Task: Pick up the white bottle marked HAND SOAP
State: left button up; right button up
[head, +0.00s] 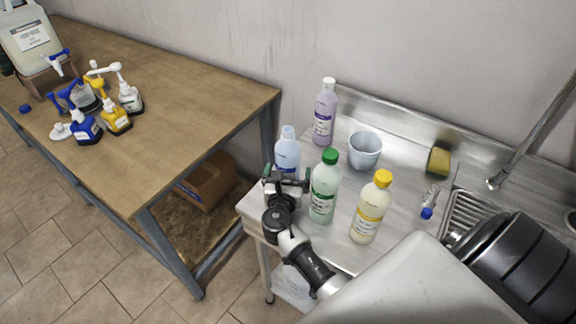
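No label is readable as HAND SOAP at this size. A pale blue-white bottle (287,152) with a light cap stands upright at the left end of the metal counter (395,170). My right gripper (287,176) is open, with its fingers on either side of this bottle's lower part; contact cannot be told. The gripper hides the bottle's lower front. On the wooden table, a whitish pump bottle (130,101) stands among several dispensers, including a yellow one (116,122) and a blue one (86,128). My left gripper is not in view.
A green bottle (324,190) stands close right of my gripper, with a yellow bottle (371,212) beyond it. A lilac bottle (325,115), a grey cup (365,149) and a sponge (438,162) are farther back. A gap separates the counter from the wooden table (175,90).

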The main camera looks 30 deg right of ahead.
jog(key=c, duration=1)
